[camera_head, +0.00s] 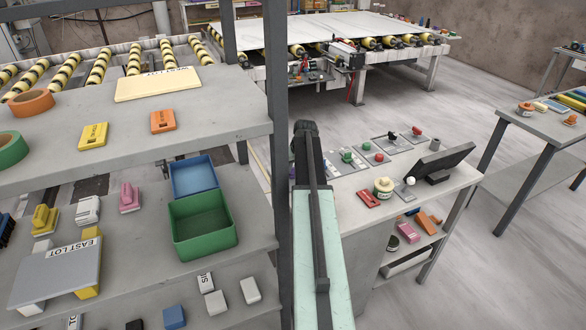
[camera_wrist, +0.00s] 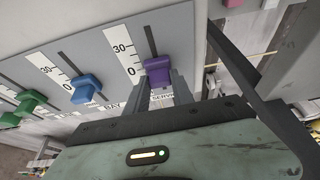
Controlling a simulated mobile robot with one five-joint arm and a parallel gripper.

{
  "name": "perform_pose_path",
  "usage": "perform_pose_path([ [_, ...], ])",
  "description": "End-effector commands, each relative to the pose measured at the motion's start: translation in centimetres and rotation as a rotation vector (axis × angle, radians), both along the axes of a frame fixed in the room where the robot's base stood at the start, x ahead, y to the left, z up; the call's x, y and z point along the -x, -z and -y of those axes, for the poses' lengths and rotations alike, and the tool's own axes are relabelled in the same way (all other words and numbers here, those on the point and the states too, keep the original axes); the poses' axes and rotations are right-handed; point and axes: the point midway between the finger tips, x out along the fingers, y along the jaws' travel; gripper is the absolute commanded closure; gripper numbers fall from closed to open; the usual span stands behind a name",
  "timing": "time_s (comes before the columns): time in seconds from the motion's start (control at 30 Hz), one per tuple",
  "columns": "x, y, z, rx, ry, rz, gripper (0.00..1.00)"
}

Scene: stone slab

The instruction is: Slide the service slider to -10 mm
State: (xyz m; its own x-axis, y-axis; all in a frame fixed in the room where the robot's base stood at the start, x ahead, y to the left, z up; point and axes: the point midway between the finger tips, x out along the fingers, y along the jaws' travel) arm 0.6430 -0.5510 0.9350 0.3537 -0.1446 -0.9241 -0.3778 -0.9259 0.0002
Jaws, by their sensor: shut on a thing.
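The service slider's purple knob (camera_wrist: 157,70) stands in its slot on a grey panel (camera_wrist: 180,25) in the wrist view. It is close to the 0 mark of the white scale (camera_wrist: 130,70) printed beside it; the exact reading cannot be told. The label below it is partly covered and reads "SERV". My gripper (camera_wrist: 160,88) comes up from below, its dark fingers shut on the purple knob.
A blue slider knob (camera_wrist: 86,89) labelled "BAY" and green slider knobs (camera_wrist: 30,101) sit to the left on the panel. In the head view a bench (camera_head: 350,215) with buttons, a dark screen (camera_head: 440,162) and small parts stands right of my arm. A dark shelf post (camera_head: 280,150) stands close left.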

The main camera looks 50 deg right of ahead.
Motion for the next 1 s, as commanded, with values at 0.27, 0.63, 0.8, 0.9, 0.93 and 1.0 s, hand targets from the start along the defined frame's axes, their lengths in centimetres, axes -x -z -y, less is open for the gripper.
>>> perform_pose_path([
  [0.27,-0.4,0.0,0.1,0.001,-0.001,0.002,1.0],
  [0.63,-1.5,0.0,0.5,0.0,-0.001,0.002,1.0],
  [0.8,-1.5,0.0,0.5,0.0,-0.002,0.001,0.49],
  [0.9,-1.5,0.0,0.4,0.0,-0.002,0.001,0.49],
  [0.93,-1.5,0.0,0.4,0.0,-0.002,0.001,0.49],
  [1.0,-1.5,0.0,0.4,0.0,-0.002,0.001,0.49],
])
